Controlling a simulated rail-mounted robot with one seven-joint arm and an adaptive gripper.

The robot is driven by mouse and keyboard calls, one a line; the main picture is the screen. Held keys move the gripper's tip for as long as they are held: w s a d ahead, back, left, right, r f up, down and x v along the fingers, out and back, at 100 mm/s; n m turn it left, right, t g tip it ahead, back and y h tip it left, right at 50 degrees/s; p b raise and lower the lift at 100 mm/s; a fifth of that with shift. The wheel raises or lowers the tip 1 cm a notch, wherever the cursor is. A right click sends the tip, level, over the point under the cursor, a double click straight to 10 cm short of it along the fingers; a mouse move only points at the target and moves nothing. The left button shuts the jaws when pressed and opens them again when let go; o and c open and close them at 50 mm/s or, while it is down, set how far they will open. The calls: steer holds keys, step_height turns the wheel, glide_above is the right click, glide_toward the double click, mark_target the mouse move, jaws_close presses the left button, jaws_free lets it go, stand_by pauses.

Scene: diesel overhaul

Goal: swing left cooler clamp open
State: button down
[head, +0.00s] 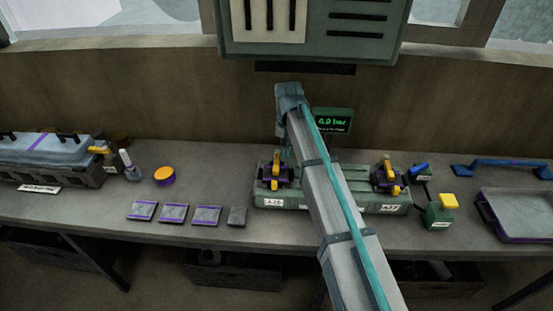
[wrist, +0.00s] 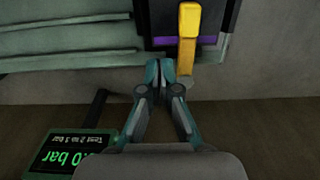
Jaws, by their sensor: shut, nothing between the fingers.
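The green cooler (head: 330,200) lies on the bench, with a dark clamp at each end. The left clamp (head: 268,181) has an upright yellow lever (head: 276,166) and a purple band. It shows in the wrist view as a dark block (wrist: 160,22) with the yellow lever (wrist: 188,40) over it. My gripper (wrist: 161,68) is shut and empty, its fingertips just beside the lever's lower part in that picture. Whether they touch the clamp I cannot tell. In the head view my arm hides part of the cooler's middle. The right clamp (head: 382,180) also has a yellow lever.
A pressure display (head: 333,121) stands behind the cooler, close to my wrist; it also shows in the wrist view (wrist: 70,153). A green pump with a yellow top (head: 440,212) and a tray (head: 520,213) are right. Several small plates (head: 174,213) lie left.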

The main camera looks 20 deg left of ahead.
mark_target(277, 162)
steer(key=shift+f+b, duration=0.65)
steer(key=shift+f, duration=1.35)
steer(key=shift+f, duration=0.35)
steer(key=shift+f, duration=0.3)
steer(key=shift+r, duration=0.25)
